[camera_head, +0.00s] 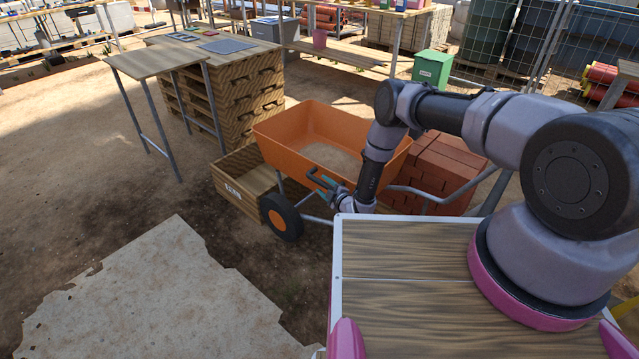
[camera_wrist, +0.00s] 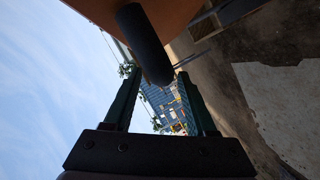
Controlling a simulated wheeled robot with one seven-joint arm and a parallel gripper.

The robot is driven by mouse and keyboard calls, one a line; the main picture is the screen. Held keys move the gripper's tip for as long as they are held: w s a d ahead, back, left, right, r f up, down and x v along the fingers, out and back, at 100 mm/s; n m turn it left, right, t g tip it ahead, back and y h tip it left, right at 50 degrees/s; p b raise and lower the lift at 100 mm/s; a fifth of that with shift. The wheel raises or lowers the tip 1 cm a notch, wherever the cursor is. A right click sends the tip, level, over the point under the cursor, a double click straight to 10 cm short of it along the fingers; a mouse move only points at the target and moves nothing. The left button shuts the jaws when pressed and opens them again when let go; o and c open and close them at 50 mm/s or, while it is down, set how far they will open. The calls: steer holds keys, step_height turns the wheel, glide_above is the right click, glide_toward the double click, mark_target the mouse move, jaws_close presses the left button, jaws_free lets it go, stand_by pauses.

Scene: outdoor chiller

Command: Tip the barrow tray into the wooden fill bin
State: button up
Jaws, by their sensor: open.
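The orange barrow tray (camera_head: 285,135) stands level in the head view with a pale, sandy load (camera_head: 335,157) inside. In the wrist view my gripper (camera_wrist: 160,78) is open. A dark rounded bar (camera_wrist: 146,45) reaches between its fingertips, below the orange tray (camera_wrist: 185,12). I cannot tell whether they touch.
Red bricks (camera_head: 440,170) are stacked right of the barrow. Stacked pallets (camera_head: 235,95) and a trestle table (camera_head: 155,62) stand behind the bin. A green box (camera_head: 432,68) is farther back. Open dirt and a pale slab (camera_head: 150,290) lie at the left.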

steer(key=shift+x, duration=1.65)
jaws_close()
